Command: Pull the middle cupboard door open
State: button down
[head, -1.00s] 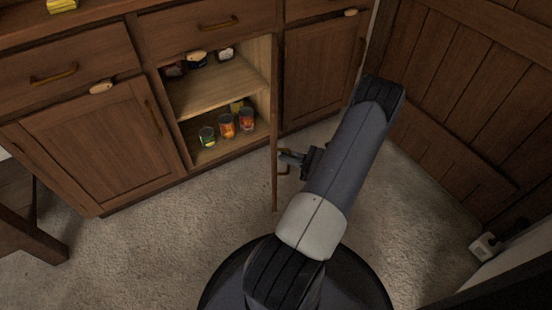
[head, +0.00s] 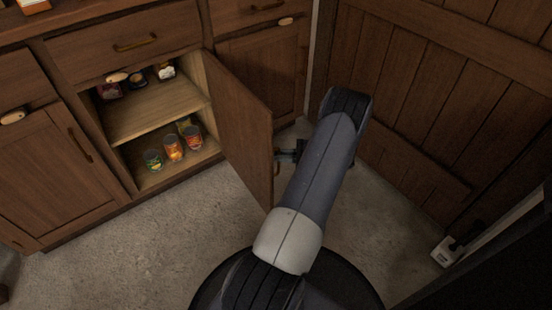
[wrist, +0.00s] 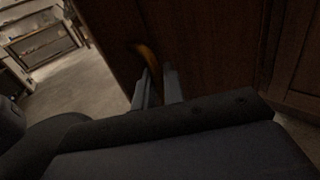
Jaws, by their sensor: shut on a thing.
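The middle cupboard door (head: 240,130) stands swung out from its opening, hinged on its right side, with its inner face toward the left in the head view. Its outer face (wrist: 205,45) fills the middle of the wrist view. A curved brass handle (wrist: 147,58) is on that face. My gripper (wrist: 158,85) is shut on the handle, with its two fingers around it. In the head view my gripper (head: 290,154) is at the door's outer side near its free edge, partly hidden by my arm.
Inside the open cupboard (head: 150,115) are a shelf, several cans (head: 173,148) below and jars (head: 138,80) above. Closed doors flank it on the left (head: 50,175) and right (head: 262,75). A plank wall (head: 440,90) stands at the right. Carpet (head: 110,260) in front is clear.

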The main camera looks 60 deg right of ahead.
dwell(0.3)
jog(key=c, duration=1.6)
grip_release()
jog(key=shift+d, duration=0.1)
jog(key=p+v, duration=0.2)
jog(key=v, duration=0.8)
jog(key=shift+s+d, duration=0.15)
jog(key=shift+s, duration=0.25)
jog(key=shift+w, duration=0.1)
jog(key=shift+b+x, duration=0.95)
jog(key=shift+x, duration=4.5)
